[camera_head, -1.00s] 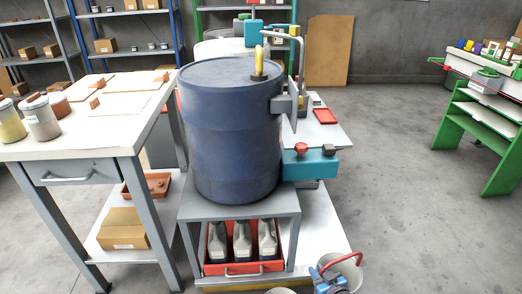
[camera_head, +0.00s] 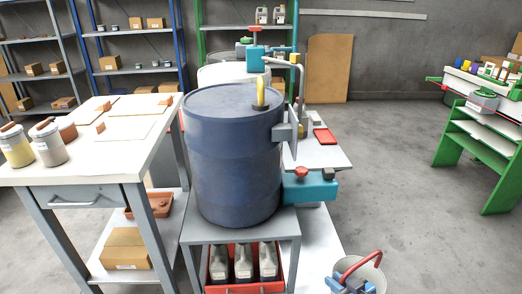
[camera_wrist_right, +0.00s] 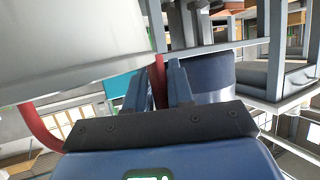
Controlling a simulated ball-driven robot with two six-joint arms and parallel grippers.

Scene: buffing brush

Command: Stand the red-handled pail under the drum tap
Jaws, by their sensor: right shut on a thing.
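The blue drum (camera_head: 235,150) stands on a grey stand in the head view. Its teal tap (camera_head: 310,187) with a red knob sticks out at the right of its base. The pale pail (camera_head: 374,276) with a red handle (camera_head: 362,264) is at the bottom edge, below and right of the tap. My right gripper (camera_head: 345,280) is shut on the red handle. In the right wrist view the handle (camera_wrist_right: 158,75) passes between the fingers, and the pail's pale side (camera_wrist_right: 70,45) fills the upper left. The pail's base is hidden. My left gripper is not in view.
A red tray (camera_head: 250,289) with several grey bottles sits under the drum. A white-topped table (camera_head: 95,160) with jars stands on the left. A green-framed bench (camera_head: 480,150) stands at the right. The floor (camera_head: 400,150) between drum and bench is clear.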

